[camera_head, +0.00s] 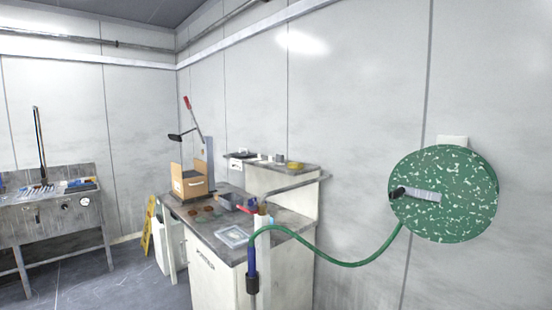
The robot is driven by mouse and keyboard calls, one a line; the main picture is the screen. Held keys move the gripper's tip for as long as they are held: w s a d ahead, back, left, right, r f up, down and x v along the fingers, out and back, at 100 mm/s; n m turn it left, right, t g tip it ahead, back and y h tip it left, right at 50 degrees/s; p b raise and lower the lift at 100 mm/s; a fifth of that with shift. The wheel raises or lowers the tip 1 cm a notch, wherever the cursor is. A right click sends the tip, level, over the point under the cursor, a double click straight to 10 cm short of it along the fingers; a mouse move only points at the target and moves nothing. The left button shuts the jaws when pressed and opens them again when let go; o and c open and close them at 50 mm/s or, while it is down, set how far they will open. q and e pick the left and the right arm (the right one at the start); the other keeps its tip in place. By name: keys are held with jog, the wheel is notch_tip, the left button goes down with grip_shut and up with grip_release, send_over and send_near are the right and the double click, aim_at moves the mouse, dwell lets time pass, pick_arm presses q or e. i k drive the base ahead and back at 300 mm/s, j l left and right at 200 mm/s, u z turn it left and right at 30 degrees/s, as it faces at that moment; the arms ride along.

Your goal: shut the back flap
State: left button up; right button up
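A small brown cardboard box (194,186) stands on the far part of the grey bench top, with a pale label on its near face. Its top looks open. One upright panel shows at its left (176,172) and another at its right rear (208,162). From this distance I cannot tell for sure which of these is the back flap. The inside of the box is hidden. Neither of my grippers is in this view.
The bench (215,262) also holds a clear tray (234,237) and small tools. A red-handled lever press (188,108) rises behind the box. A green speckled disc (455,205) with a green hose (345,262) is at right. A steel sink table (45,215) stands left, beyond open floor.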

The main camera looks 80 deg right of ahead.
aim_at(199, 166)
jog(key=i+l+z, duration=0.15)
jog(key=z, duration=0.3)
jog(key=i+l+z, duration=0.2)
jog(key=z, duration=0.25)
jog(key=i+l+z, duration=0.25)
jog(key=z, duration=0.15)
jog(key=i+z, duration=0.25)
jog(key=z, duration=0.2)
jog(key=i+z, duration=0.25)
jog(key=z, duration=0.2)
